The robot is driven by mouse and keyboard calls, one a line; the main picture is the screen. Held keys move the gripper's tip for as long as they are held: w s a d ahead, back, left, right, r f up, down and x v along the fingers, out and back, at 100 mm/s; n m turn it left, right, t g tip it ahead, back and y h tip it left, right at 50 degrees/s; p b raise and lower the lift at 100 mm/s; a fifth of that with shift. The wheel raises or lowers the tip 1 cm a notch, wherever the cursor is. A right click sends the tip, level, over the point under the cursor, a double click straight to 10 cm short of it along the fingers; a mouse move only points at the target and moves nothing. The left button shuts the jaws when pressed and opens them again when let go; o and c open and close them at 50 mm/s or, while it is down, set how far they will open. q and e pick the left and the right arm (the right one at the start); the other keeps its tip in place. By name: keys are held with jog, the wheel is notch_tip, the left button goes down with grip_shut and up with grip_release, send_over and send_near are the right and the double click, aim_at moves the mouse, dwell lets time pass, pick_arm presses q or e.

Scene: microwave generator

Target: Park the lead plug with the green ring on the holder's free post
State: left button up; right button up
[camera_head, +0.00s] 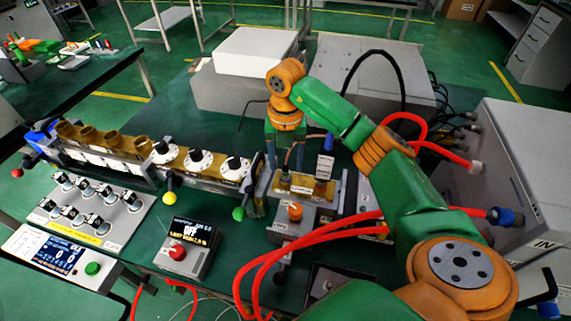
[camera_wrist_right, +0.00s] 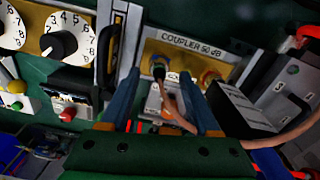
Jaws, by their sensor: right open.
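My right gripper (camera_head: 299,150) points down over a brass coupler block (camera_head: 300,186), with its blue fingers apart. In the right wrist view the open fingers (camera_wrist_right: 160,76) are on either side of a dark plug (camera_wrist_right: 158,71) at the coupler's left connector, without visibly gripping it. A copper-brown lead (camera_wrist_right: 174,108) runs from the plug down between the fingers. The coupler (camera_wrist_right: 180,48) is labelled "COUPLER 50 dB". I cannot make out a green ring on the plug. I cannot identify the holder or its free post. My left gripper is not in view.
A brass row with white dials (camera_head: 200,160) stands left of the coupler. A display box with a red button (camera_head: 188,245) is in front. Thick red cables (camera_head: 330,233) cross at right towards a large grey cabinet (camera_head: 525,160). A white box (camera_head: 255,50) is behind.

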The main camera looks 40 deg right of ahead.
jog(key=shift+w+f, duration=0.1)
jog(key=shift+f, duration=0.7)
jog(key=shift+c, duration=1.3)
jog(key=shift+r, duration=0.1)
grip_shut()
